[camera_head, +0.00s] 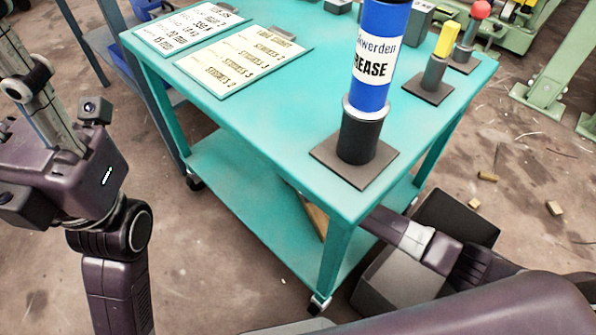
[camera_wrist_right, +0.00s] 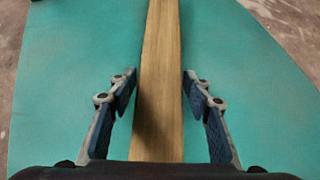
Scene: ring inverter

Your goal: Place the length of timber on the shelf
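The length of timber (camera_wrist_right: 162,75) is a long, straight, light brown board lying on a teal surface in the right wrist view. In the head view a short piece of it (camera_head: 314,216) shows below the cart's top, over the teal lower shelf (camera_head: 235,180); the rest is hidden. My right gripper (camera_wrist_right: 159,84) is open, with one finger on each side of the timber and a gap on both sides. In the head view it is hidden under the cart top. My left gripper (camera_head: 28,85) is at the far left, away from the cart; its fingers are unclear.
The teal cart top (camera_head: 270,105) carries two clipboards (camera_head: 185,28) (camera_head: 243,62), a blue grease cylinder (camera_head: 372,70) on a black stand and smaller stands. A dark box (camera_head: 455,215) stands on the floor at the right. Small wood scraps (camera_head: 554,208) lie on the floor.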

